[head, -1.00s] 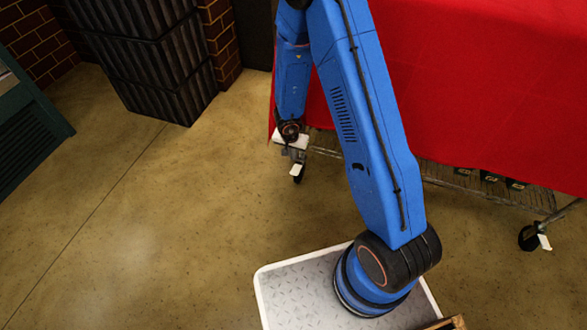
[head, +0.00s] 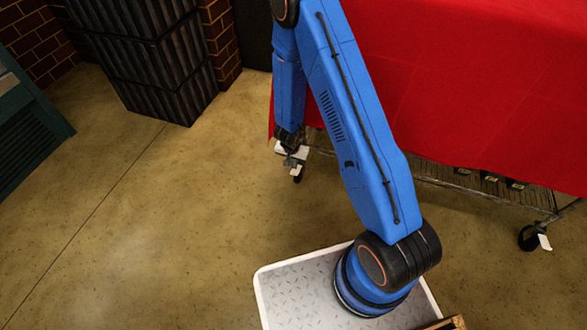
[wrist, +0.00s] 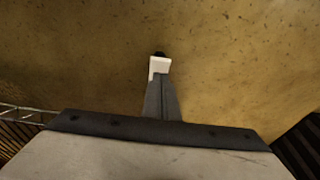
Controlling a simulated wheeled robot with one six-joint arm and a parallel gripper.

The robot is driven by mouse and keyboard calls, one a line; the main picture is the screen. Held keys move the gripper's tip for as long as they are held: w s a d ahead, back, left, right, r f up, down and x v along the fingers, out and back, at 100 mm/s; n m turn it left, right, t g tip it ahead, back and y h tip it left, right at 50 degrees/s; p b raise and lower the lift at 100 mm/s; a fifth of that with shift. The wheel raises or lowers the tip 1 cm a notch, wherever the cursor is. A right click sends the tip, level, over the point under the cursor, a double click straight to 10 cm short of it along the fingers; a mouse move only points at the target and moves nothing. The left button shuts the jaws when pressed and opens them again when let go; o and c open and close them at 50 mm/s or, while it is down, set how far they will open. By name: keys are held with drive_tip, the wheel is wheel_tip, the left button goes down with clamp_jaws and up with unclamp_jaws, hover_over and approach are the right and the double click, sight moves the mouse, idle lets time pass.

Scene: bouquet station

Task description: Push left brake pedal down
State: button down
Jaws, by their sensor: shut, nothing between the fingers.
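The left brake pedal (head: 297,171) is a small white tab on the black left caster (head: 298,179) of the cart. In the wrist view the white pedal (wrist: 159,66) shows just beyond my fingertips. My gripper (head: 291,162) is shut and empty, low at the cart's left end, right above the pedal. In the wrist view its grey fingers (wrist: 161,80) are together and overlap the pedal's near edge in the picture. I cannot tell whether they touch it. Most of the caster is hidden behind the pedal and fingers in that view.
A red cloth (head: 460,90) hangs over the cart, above its wire lower shelf (head: 455,183). The right caster (head: 530,237) also has a white pedal (head: 544,241). Black stacked crates (head: 145,60) stand at the back left. The floor (head: 170,220) left of the cart is clear.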

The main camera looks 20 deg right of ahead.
drive_tip(key=shift+s+a+f, duration=0.1)
drive_tip(key=shift+f, duration=0.55)
drive_tip(key=shift+s+a+f, duration=0.1)
drive_tip(key=shift+f, duration=0.5)
drive_tip(key=shift+f, duration=0.1)
